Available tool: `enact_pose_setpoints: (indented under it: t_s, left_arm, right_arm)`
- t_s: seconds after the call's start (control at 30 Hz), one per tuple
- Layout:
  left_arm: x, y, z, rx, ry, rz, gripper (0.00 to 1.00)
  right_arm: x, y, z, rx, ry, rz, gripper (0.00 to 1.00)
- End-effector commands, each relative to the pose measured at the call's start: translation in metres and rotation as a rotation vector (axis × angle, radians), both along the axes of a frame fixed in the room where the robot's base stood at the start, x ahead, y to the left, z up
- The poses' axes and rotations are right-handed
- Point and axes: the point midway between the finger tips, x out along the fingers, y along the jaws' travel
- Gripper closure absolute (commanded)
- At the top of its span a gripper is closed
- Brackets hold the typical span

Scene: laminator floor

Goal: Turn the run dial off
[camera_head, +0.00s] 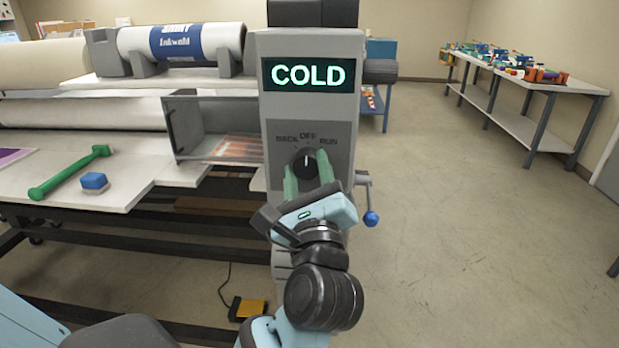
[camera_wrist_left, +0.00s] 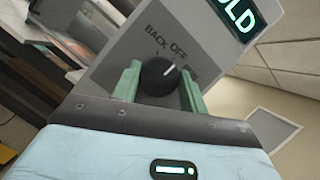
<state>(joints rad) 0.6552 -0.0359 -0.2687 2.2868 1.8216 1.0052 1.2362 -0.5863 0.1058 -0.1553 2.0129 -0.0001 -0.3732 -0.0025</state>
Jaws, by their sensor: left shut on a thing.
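The run dial (camera_head: 305,163) is a round black knob on the grey panel (camera_head: 346,112), under a display (camera_head: 308,74) reading COLD. Labels BACK, OFF and RUN arc above it. The dial also shows in the left wrist view (camera_wrist_left: 158,78). Its white mark points up near OFF in the head view; in the wrist view it leans toward RUN, so its exact setting is hard to tell. My left gripper (camera_head: 307,174) is shut on the dial, one green finger on each side; the fingers show in the wrist view (camera_wrist_left: 161,88). My right gripper is not in view.
A crank with a blue knob (camera_head: 371,218) sticks out right of the panel. A cluttered table (camera_head: 545,90) stands at the back right. Floor to the right is clear.

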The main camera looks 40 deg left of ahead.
Motion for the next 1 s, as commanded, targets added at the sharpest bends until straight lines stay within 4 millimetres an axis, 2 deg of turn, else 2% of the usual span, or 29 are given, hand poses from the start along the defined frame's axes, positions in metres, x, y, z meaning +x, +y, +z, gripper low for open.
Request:
enact_pose_setpoints:
  t_s: [0.6, 0.63, 0.77, 1.0]
  left_arm:
    - [-0.0001, 0.0001, 0.0003, -0.041, -0.025, 0.001, 0.8]
    - [0.0, 0.0, 0.0004, -0.041, -0.025, 0.001, 0.55]
    - [0.0, 0.0, 0.0004, -0.041, -0.025, 0.001, 0.38]
    - [0.0001, -0.0001, 0.0003, -0.04, -0.024, 0.0, 0.35]
  right_arm:
    - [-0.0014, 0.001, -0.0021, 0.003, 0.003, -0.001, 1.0]
    - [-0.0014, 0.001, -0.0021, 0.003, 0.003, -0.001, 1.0]
    - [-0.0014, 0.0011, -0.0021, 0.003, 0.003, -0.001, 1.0]
    - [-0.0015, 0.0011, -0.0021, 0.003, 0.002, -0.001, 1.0]
